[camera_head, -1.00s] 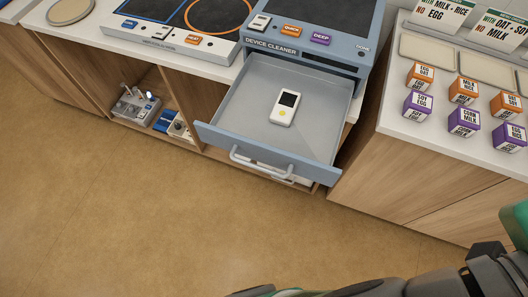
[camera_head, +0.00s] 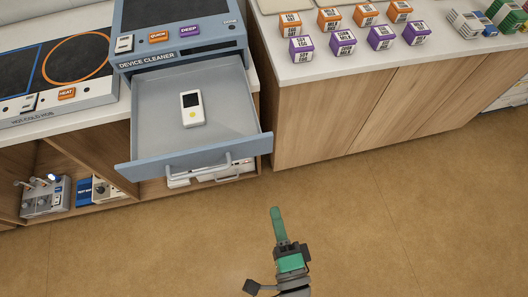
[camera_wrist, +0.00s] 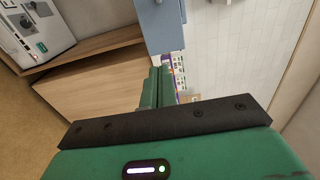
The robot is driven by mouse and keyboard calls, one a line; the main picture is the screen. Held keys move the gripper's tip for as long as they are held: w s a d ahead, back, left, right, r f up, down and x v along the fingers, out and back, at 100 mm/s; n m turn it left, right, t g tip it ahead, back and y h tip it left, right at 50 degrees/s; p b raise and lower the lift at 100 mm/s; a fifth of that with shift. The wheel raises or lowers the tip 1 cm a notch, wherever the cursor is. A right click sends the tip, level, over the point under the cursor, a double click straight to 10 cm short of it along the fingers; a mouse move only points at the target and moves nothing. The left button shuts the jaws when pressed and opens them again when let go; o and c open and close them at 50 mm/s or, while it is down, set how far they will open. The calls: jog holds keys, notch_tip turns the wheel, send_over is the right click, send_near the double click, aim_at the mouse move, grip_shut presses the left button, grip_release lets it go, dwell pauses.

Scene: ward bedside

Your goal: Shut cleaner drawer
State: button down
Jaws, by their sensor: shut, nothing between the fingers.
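The device cleaner (camera_head: 180,40) is a blue-grey box on the counter, in the head view. Its drawer (camera_head: 150,110) is pulled out towards me and stands open, with a bar handle (camera_head: 196,167) on its front. In the wrist view my closed fingers (camera_wrist: 158,85) point towards a blue-grey panel (camera_wrist: 162,25), apparently the drawer.
A hot/cold hob (camera_head: 55,75) is left of the cleaner. Orange and purple labelled cubes (camera_head: 340,42) stand on the right counter (camera_head: 290,70). Open shelves below hold a grey apparatus (camera_head: 45,195). The floor (camera_head: 390,210) around my gripper is clear.

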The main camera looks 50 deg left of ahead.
aim_at(260, 149)
jog(key=b+x, duration=0.2)
jog(key=x, duration=1.2)
jog(key=shift+w, duration=0.25)
